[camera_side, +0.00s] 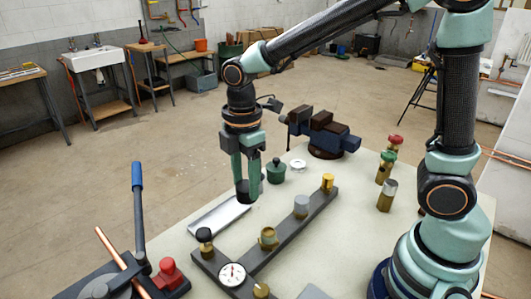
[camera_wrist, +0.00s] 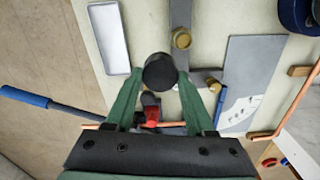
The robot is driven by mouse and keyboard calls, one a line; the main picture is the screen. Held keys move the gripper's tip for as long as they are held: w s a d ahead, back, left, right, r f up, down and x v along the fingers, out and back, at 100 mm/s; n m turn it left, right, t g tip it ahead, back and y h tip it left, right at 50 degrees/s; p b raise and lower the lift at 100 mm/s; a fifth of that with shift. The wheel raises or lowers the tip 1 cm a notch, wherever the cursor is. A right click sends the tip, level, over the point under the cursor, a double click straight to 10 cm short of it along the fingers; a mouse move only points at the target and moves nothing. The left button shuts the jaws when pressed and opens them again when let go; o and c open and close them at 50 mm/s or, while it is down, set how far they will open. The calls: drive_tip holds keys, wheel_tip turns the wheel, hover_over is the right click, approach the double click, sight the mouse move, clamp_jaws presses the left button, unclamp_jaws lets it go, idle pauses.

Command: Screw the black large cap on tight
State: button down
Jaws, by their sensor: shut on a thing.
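My gripper (camera_side: 247,188) points straight down and is shut on a black round cap (camera_side: 243,194). The cap also shows between the green fingertips in the wrist view (camera_wrist: 160,71). In the side view the cap hangs above the table, by the far end of the silver tray, apart from the dark bar (camera_side: 254,258). Which fitting matches the cap, I cannot tell.
The silver tray (camera_side: 207,226) lies left of the bar. A green lidded pot (camera_side: 276,172), a white ring (camera_side: 297,165) and a blue vise (camera_side: 333,136) stand behind. A bender with a blue handle (camera_side: 137,176) rises at left. A gauge (camera_side: 232,274) sits near the front.

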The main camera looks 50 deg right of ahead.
approach(268, 231)
drive_tip(key=shift+f, duration=2.15)
drive_tip(key=shift+f, duration=1.1)
drive_tip(key=shift+c, duration=0.9)
unclamp_jaws()
wheel_tip(268, 231, up, 12)
